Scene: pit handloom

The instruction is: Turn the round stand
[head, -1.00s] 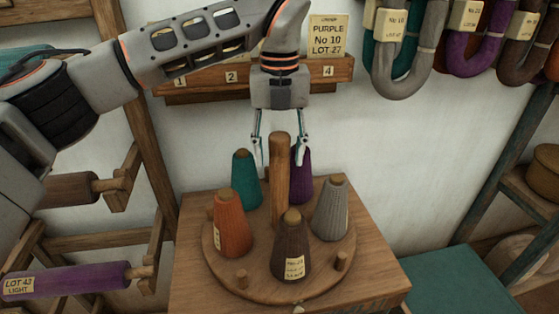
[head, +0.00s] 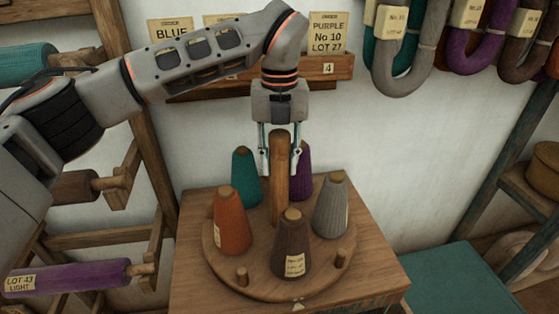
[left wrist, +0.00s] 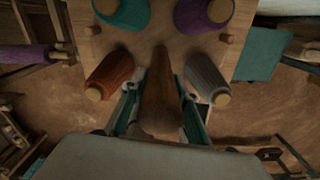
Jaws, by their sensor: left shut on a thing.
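The round stand (head: 222,268) is a wooden disc on a small wooden table, with a thick upright post (head: 279,190) at its centre. Yarn cones stand around the post: orange (head: 232,222), brown (head: 291,245), grey (head: 331,207), teal (head: 246,178) and purple (head: 304,182). My left gripper (head: 279,160) points down and is shut on the upper post, one finger on each side. The left wrist view shows the post (left wrist: 160,95) between the fingers. There the brown cone is out of sight. My right gripper is not in view.
Behind stands a wall rack (head: 322,68) with order cards, one reading purple No 10 lot 27. Yarn hanks (head: 405,70) hang at upper right. Two empty pegs (head: 341,259) rise from the disc's front. A teal-topped surface (head: 450,280) lies right of the table.

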